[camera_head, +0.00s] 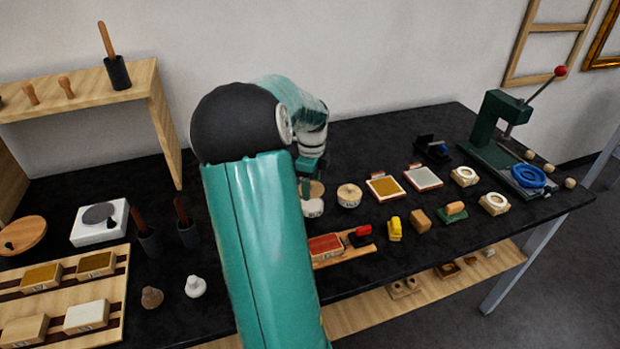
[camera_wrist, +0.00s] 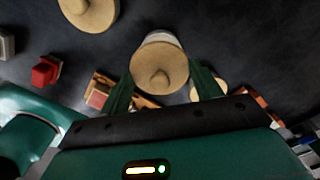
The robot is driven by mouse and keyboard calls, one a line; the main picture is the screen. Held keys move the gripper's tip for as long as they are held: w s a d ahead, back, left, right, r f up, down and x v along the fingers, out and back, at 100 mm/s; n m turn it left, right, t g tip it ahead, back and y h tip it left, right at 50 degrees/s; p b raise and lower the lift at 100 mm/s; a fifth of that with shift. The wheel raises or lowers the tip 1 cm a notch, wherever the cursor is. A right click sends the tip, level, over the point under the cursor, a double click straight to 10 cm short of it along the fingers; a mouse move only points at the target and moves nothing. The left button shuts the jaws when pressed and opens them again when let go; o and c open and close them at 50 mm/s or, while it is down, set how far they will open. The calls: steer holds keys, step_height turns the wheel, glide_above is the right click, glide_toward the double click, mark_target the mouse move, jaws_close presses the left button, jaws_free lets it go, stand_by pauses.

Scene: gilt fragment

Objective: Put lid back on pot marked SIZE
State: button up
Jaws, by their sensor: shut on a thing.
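My gripper (camera_head: 312,170) is shut on a round wooden lid (camera_head: 313,189) with a small knob; its fingers lie either side of the lid (camera_wrist: 158,62) in the wrist view. A small white pot (camera_head: 313,208) is directly under the lid, and part of its white rim (camera_wrist: 163,37) shows past the lid's far edge. I cannot tell whether the lid touches the pot or hovers just above it. No SIZE marking is readable. A second, wood-topped round pot (camera_head: 349,194) stands just to the right.
A red pad on a wooden board (camera_head: 326,246) lies in front of the pot. Yellow and silver framed pads (camera_head: 383,187) and a green press (camera_head: 500,135) stand to the right. Dark tool cups (camera_head: 150,243) are on the left. Dark tabletop is free behind the pots.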

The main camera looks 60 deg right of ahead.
steer(key=shift+s+d+f, duration=0.15)
steer(key=shift+d+f, duration=0.05)
steer(key=shift+f, duration=0.4)
steer(key=shift+a+f, duration=0.15)
steer(key=shift+f, duration=1.5)
steer(key=shift+f, duration=0.2)
stand_by(0.4)
steer(key=o, duration=1.3)
steer(key=shift+r, duration=0.1)
steer(key=shift+r, duration=3.4)
